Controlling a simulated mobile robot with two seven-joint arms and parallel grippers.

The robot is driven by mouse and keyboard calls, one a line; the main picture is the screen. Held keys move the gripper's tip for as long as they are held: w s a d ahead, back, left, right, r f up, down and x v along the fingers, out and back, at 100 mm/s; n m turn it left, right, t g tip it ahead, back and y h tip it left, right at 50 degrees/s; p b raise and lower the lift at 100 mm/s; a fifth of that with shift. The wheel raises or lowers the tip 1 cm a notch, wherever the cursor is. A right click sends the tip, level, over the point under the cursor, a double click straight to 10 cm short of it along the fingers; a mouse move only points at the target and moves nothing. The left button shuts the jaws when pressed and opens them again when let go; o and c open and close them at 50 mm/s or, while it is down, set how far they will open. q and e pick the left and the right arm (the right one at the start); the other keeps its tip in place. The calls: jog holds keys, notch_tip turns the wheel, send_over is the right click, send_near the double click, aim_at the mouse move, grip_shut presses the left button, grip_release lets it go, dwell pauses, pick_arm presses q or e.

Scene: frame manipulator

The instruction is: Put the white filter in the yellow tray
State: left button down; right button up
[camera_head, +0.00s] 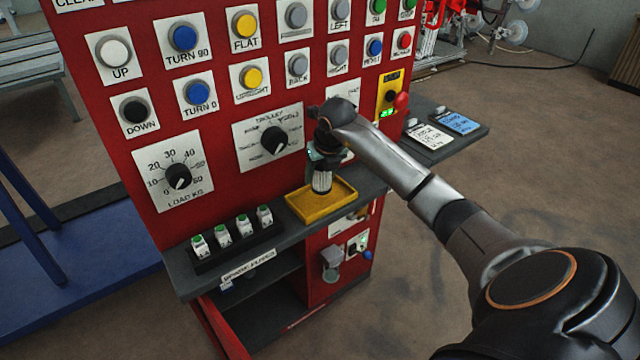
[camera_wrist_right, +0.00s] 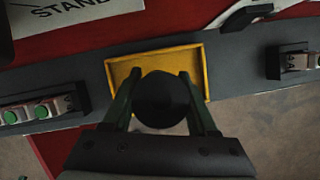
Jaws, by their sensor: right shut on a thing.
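The white filter (camera_head: 321,181) is upright, with a ribbed white body showing below my right gripper (camera_head: 323,160). My right gripper is shut on it and holds it over the yellow tray (camera_head: 335,207). In the right wrist view, a dark round top (camera_wrist_right: 160,98) sits between the two green fingers of my gripper (camera_wrist_right: 160,92) and hides the white body. The yellow tray's rim (camera_wrist_right: 150,52) shows around and behind it. Whether the filter's bottom touches the tray floor I cannot tell. My left gripper is not in view.
The tray lies on a narrow grey shelf in front of a red panel (camera_head: 215,150) with buttons and dials. A black rack (camera_head: 235,247) with several white, green-topped pieces stands left of it. A side shelf (camera_head: 470,140) with white and blue cards is at right.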

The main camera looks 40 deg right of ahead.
aim_at(320, 185)
jog(key=shift+w+f, duration=0.15)
jog(key=shift+f, duration=0.1)
jog(key=shift+w+d+f, duration=0.1)
jog(key=shift+f, duration=1.5)
jog(key=shift+f, duration=0.15)
jog(key=o, duration=1.4)
jog(key=shift+r, duration=0.55)
jog(key=v, duration=1.1)
jog(key=shift+s+r+p, duration=0.1)
jog(key=shift+s+p, duration=0.15)
jog(key=shift+p, duration=0.1)
